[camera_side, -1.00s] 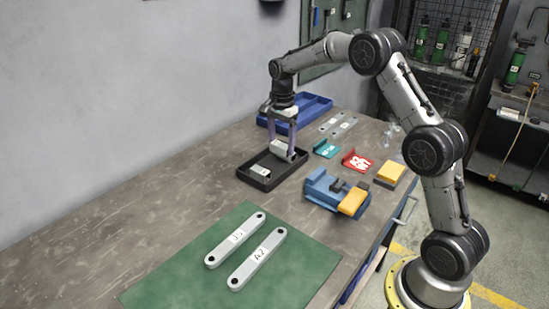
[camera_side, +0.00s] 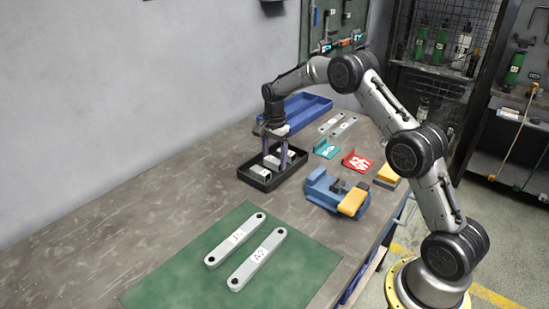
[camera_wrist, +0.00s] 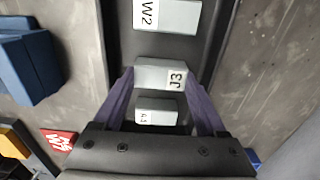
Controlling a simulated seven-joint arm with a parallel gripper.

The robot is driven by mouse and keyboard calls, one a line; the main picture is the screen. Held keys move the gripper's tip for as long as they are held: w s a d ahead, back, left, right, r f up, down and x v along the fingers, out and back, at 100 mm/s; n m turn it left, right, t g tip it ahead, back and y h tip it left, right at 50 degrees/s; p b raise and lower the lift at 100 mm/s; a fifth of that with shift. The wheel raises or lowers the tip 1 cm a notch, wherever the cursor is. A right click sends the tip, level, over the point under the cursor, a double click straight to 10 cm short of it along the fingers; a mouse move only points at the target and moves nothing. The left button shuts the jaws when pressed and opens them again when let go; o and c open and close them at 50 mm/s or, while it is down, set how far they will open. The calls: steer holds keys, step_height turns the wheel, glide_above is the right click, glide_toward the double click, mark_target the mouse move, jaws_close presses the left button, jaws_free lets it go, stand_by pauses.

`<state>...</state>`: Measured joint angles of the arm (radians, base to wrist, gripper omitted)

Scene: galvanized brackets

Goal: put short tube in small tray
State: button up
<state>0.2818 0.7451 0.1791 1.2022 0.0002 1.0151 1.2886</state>
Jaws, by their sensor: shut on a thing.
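The small black tray (camera_side: 286,178) stands on the bench and also shows in the wrist view (camera_wrist: 206,45). My gripper (camera_side: 275,166) points down into it with its purple fingers. In the wrist view, the fingers close on the two ends of a short grey tube labelled J3 (camera_wrist: 155,75). The tube is inside the tray's outline, low down; I cannot tell whether it touches the floor. Another grey tube labelled W2 (camera_wrist: 172,14) lies in the tray on one side of it, and a smaller labelled piece (camera_wrist: 156,112) on the other. My fingers partly hide the pieces in the side view.
A blue tray (camera_side: 308,106) stands behind. Teal (camera_side: 326,149) and red (camera_side: 356,161) brackets, a blue vise (camera_side: 324,190) and a yellow-topped block (camera_side: 389,173) lie to the right. Two long bars lie on a green mat (camera_side: 180,275) in front. The bench's left part is clear.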

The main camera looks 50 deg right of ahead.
mark_target(275, 159)
steer(key=shift+f, duration=0.15)
steer(key=o, duration=1.3)
step_height(275, 159, up, 12)
steer(key=s+a+r+n+t, duration=0.1)
steer(key=s+a+r+n, duration=0.35)
steer(key=s+r, duration=0.35)
steer(key=s+a+r+n+t, duration=0.2)
steer(key=s+a+r+n, duration=0.15)
steer(key=s, duration=0.55)
steer(key=s+a+r+n+t, duration=0.15)
steer(key=s+a+n, duration=0.35)
steer(key=s, duration=0.5)
steer(key=s+f+n, duration=0.1)
steer(key=s, duration=0.2)
steer(key=s+a+f+n, duration=0.1)
steer(key=s+f+n, duration=0.1)
steer(key=s, duration=0.1)
steer(key=s+a+f+n+t, duration=0.1)
steer(key=s+f+n, duration=0.1)
steer(key=s, duration=0.1)
steer(key=shift+s+a, duration=0.15)
steer(key=shift+s, duration=0.15)
